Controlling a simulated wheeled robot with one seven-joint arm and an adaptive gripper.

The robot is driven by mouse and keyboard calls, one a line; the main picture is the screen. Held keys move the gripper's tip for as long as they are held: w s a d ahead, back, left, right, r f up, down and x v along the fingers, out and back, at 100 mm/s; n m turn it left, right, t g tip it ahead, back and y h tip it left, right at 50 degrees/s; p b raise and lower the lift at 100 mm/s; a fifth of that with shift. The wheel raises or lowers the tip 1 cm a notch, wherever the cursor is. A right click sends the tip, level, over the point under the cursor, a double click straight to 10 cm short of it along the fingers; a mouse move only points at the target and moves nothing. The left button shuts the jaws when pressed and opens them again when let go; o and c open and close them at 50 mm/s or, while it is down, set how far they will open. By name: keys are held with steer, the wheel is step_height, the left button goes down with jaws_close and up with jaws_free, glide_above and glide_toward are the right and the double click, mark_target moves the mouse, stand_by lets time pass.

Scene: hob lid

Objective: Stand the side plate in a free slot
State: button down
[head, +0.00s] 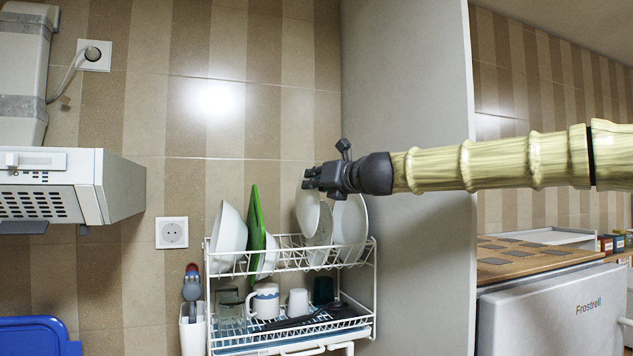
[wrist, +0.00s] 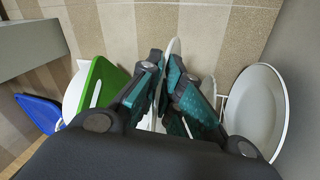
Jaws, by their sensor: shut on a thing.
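My gripper (head: 312,180) is shut on the white side plate (head: 308,208), which hangs upright, edge-on to the jaws, over the upper tier of the white dish rack (head: 290,262). In the wrist view the side plate (wrist: 174,46) shows as a thin rim between the teal fingers (wrist: 165,85). Other plates stand just to its right in the rack, one greyish (head: 321,238) and one larger white (head: 350,222). I cannot tell whether the held plate's lower edge touches the rack wires.
A green board (head: 256,232) and a white bowl (head: 229,238) stand at the left of the upper tier. Mugs (head: 266,301) and glasses sit below. A tall grey panel (head: 415,260) is close on the right; a cooker hood (head: 70,185) is at left.

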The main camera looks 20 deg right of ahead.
glide_above(304, 219)
steer(key=w+d, duration=0.1)
steer(key=w, duration=0.2)
steer(key=shift+w+d+f+b, duration=0.1)
steer(key=shift+f+b, duration=1.65)
steer(key=shift+f, duration=0.6)
steer(key=shift+w+d+f+b, duration=0.1)
steer(key=shift+f+b, duration=1.65)
steer(key=shift+f, duration=0.55)
steer(key=shift+a+f+b, duration=0.1)
steer(key=shift+f+b, duration=0.2)
steer(key=shift+f, duration=0.1)
steer(key=c, duration=1.5)
jaws_free()
steer(key=shift+c, duration=0.2)
steer(key=shift+s, duration=0.1)
steer(key=v, duration=1.2)
steer(key=shift+f, duration=0.1)
